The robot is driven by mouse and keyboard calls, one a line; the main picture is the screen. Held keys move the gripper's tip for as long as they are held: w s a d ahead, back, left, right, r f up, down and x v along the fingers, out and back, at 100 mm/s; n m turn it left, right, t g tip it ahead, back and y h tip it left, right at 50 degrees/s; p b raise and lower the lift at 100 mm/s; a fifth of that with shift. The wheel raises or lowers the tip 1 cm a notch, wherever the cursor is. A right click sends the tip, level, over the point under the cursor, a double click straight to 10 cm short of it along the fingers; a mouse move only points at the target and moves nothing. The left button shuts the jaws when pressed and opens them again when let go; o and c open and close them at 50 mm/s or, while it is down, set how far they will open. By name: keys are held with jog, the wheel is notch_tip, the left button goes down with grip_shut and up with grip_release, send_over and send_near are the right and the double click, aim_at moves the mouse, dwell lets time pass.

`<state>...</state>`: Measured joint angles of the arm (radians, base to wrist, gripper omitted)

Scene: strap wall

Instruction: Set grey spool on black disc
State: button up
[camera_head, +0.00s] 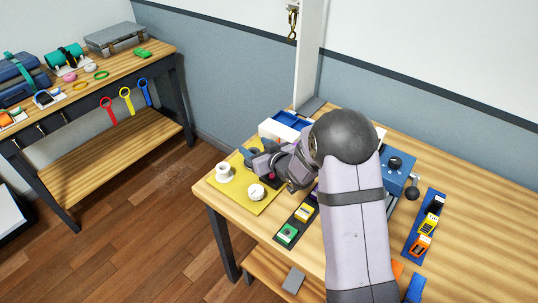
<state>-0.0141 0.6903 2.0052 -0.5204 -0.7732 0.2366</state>
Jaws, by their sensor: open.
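My gripper (258,162) is low over the back right part of a yellow mat (240,203) on the table. It is open. A pale, off-white spool-like piece (223,173) stands at the mat's left side. A second pale round piece (257,192) sits near the mat's front right, in front of my gripper. I cannot tell whether either is the grey spool. I cannot make out the black disc; my gripper and arm hide part of the mat and table. Whether the gripper touches anything is too small to tell.
A blue-and-white tray (277,131) stands behind my gripper. A dark strip with green and yellow blocks (287,233) lies in front. A blue box with a black knob (398,169) and a blue rack (412,248) are at right. A side bench (110,125) stands at left.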

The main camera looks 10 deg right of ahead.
jog(key=b+v, duration=0.1)
jog(key=v, duration=0.9)
